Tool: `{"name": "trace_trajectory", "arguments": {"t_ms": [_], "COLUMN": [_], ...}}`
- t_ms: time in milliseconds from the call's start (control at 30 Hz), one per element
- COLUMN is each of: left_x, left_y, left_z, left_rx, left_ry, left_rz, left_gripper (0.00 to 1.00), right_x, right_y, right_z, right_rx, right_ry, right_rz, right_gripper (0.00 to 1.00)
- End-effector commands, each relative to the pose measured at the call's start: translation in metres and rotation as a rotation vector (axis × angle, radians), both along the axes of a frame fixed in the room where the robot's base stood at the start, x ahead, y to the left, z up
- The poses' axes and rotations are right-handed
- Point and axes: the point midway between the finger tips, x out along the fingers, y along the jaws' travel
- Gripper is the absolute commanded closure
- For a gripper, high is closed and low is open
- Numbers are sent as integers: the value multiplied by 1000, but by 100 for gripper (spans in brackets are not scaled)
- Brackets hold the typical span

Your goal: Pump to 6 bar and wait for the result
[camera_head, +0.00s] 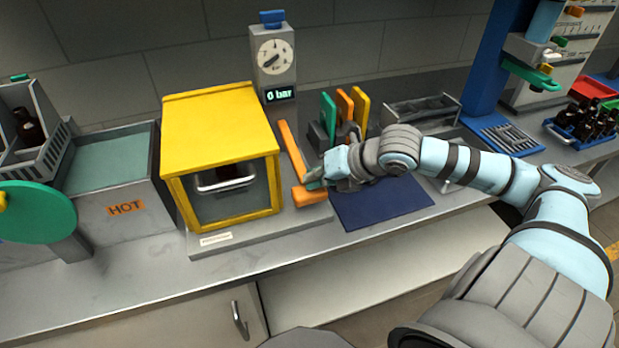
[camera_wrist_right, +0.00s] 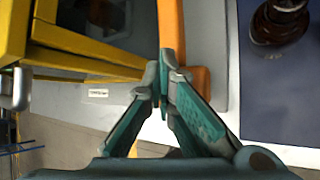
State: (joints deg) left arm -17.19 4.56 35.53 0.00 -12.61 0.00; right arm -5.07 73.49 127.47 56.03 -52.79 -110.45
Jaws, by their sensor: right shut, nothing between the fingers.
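The yellow pressure chamber (camera_head: 216,128) has a clear front, and a dark object shows dimly inside. Behind it stands a grey gauge post with a round dial (camera_head: 272,57) and a display (camera_head: 280,95) reading 0 bar. The orange pump lever (camera_head: 293,152) slants along the chamber's right side, its crosspiece (camera_head: 312,195) at the near end. My right gripper (camera_head: 316,180) is shut and empty at that near end; in the right wrist view its fingertips (camera_wrist_right: 172,68) overlap the orange lever (camera_wrist_right: 190,85). I cannot tell if they touch. My left gripper is not in view.
A dark blue mat (camera_head: 385,208) lies right of the lever; an amber bottle (camera_wrist_right: 282,18) stands on it in the right wrist view. A bath marked HOT (camera_head: 125,208) is at left. Upright colored plates (camera_head: 343,112) stand behind my right gripper.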

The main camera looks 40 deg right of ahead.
Motion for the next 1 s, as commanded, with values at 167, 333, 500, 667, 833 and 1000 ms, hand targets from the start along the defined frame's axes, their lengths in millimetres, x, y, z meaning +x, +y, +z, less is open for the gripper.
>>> {"name": "trace_trajectory", "arguments": {"t_ms": [167,333,500,667,833,1000], "left_x": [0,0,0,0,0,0], "left_y": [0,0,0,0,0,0], "left_z": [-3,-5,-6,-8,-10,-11], "left_rx": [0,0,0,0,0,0], "left_ry": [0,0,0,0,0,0], "left_rz": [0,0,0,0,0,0], "left_gripper": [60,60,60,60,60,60], "right_x": [0,0,0,0,0,0], "right_y": [0,0,0,0,0,0], "right_z": [-3,-5,-7,-9,-11,-12], "right_rx": [0,0,0,0,0,0], "right_ry": [2,2,2,2,2,2], "right_rz": [-1,-1,-1,-1,-1,-1], "right_gripper": [100,100,100,100,100,100]}}
